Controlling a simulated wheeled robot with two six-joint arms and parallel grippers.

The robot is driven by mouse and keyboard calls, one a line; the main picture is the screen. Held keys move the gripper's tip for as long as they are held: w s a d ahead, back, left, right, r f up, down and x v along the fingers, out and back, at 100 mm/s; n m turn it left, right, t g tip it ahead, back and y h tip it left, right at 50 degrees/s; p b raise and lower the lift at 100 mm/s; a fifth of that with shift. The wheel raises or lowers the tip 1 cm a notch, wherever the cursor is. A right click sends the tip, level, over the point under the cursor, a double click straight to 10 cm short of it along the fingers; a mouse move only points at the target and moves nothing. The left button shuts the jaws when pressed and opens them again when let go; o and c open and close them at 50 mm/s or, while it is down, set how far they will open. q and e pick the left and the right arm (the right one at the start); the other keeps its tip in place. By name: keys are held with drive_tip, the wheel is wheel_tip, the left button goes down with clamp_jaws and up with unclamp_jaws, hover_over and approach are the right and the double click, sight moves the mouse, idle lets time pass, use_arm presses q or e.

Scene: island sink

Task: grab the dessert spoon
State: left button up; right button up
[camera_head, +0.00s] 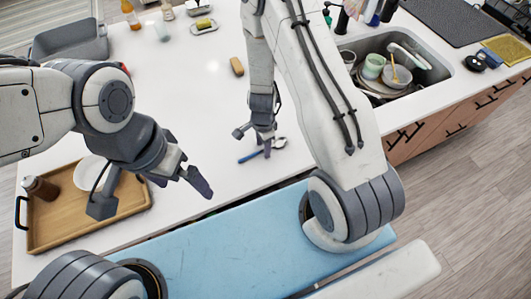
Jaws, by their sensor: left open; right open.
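The dessert spoon (249,156) lies on the white countertop near its front edge, with a blue handle pointing left and a silver bowl (280,143) at the right. My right gripper (265,151) points down directly over the middle of the spoon, and its fingers hide part of it. It is open; whether the fingers touch the spoon cannot be told. My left gripper (181,187) is open and empty above the counter's front, left of the spoon and right of the wooden tray.
The wooden tray (60,235) holds a white plate (90,170) and a brown jar (40,188). The sink (435,67) with dishes is at the right. The counter around the spoon is clear.

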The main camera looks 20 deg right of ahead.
clamp_jaws()
idle(0.3)
